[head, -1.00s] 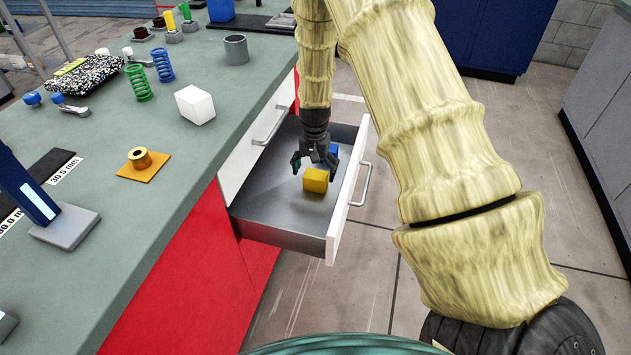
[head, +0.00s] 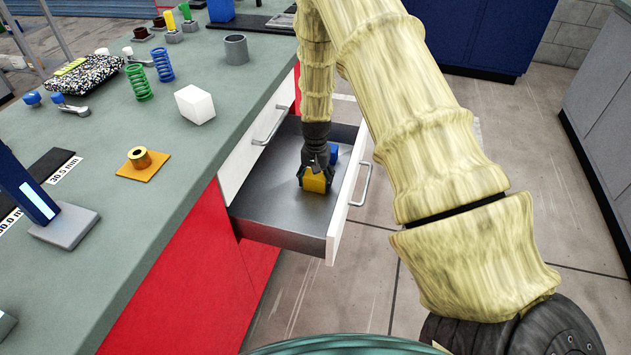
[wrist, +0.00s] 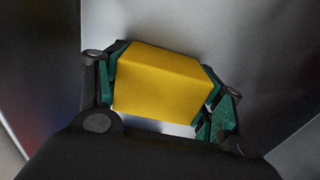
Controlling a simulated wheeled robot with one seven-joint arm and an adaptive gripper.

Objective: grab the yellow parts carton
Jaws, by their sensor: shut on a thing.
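The yellow parts carton (head: 315,183) is inside the open drawer (head: 265,228), near its middle. My gripper (head: 316,179) is down in the drawer and shut on the carton, with a finger on each side. In the wrist view the carton (wrist: 162,82) sits between the green finger pads of my gripper (wrist: 163,90), its top face toward the camera. I cannot tell whether the carton still touches the drawer floor.
A blue item (head: 334,153) stands in the drawer just behind the carton. The drawer front with its handle (head: 362,184) is close on the right. The workbench (head: 150,235) edge is to the left, with a white block (head: 195,104) on it. The drawer's near part is bare.

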